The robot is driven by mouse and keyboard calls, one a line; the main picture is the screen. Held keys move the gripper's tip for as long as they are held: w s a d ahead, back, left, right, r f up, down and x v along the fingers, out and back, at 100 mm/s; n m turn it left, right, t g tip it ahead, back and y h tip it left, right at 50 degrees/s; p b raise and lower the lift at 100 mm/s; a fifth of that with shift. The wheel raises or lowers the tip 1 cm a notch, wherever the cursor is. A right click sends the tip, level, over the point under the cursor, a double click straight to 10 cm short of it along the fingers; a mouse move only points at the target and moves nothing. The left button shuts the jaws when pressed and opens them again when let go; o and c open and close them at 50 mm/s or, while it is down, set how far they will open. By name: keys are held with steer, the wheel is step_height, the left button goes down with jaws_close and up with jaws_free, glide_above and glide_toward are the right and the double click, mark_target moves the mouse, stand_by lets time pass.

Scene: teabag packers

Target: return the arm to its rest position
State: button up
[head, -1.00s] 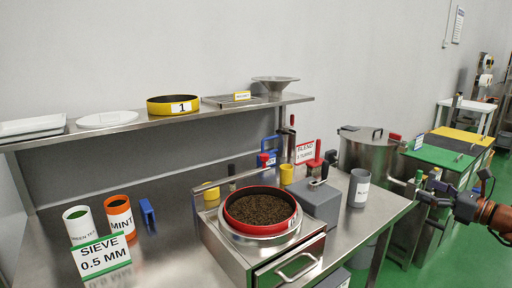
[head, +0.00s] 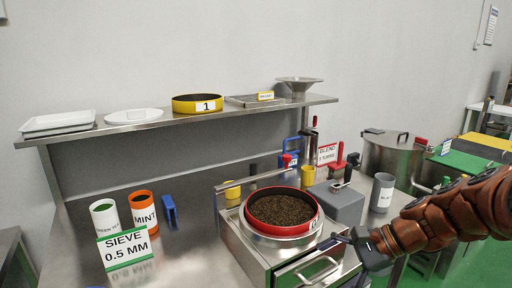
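My arm reaches in from the right edge in the head view, and my gripper (head: 348,258) hangs low at the front right of the bench. It is in front of the steel sieving machine (head: 258,250), close to its drawer handle (head: 318,272) in the picture. Whether it touches the machine I cannot tell. I see nothing held in it, but its fingertips are small and partly lost against the steel, so their opening is unclear. A red-rimmed sieve (head: 318,217) full of dark tea sits on top of the machine.
White (head: 105,218) and orange (head: 144,212) canisters stand left. The shelf (head: 230,108) holds trays, a yellow sieve and a funnel.

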steer(key=s+a+f+n+g+h, duration=0.2)
steer(key=s+n, duration=0.1)
steer(key=s, duration=0.4)
steer(key=s+a+f+n+g+h, duration=0.1)
steer(key=s+a+f+n+h, duration=0.1)
steer(key=s+f+n, duration=0.3)
steer(key=s+d+n+g+h, duration=0.1)
steer(key=s+d+n+h, duration=0.5)
steer(key=s, duration=0.7)
step_height(320, 180, down, 12)
steer(key=w+b, duration=0.1)
steer(key=b, duration=0.9)
step_height(320, 180, up, 22)
steer(key=p, duration=2)
steer(key=shift+s+d+f, duration=0.15)
steer(key=shift+c, duration=0.3)
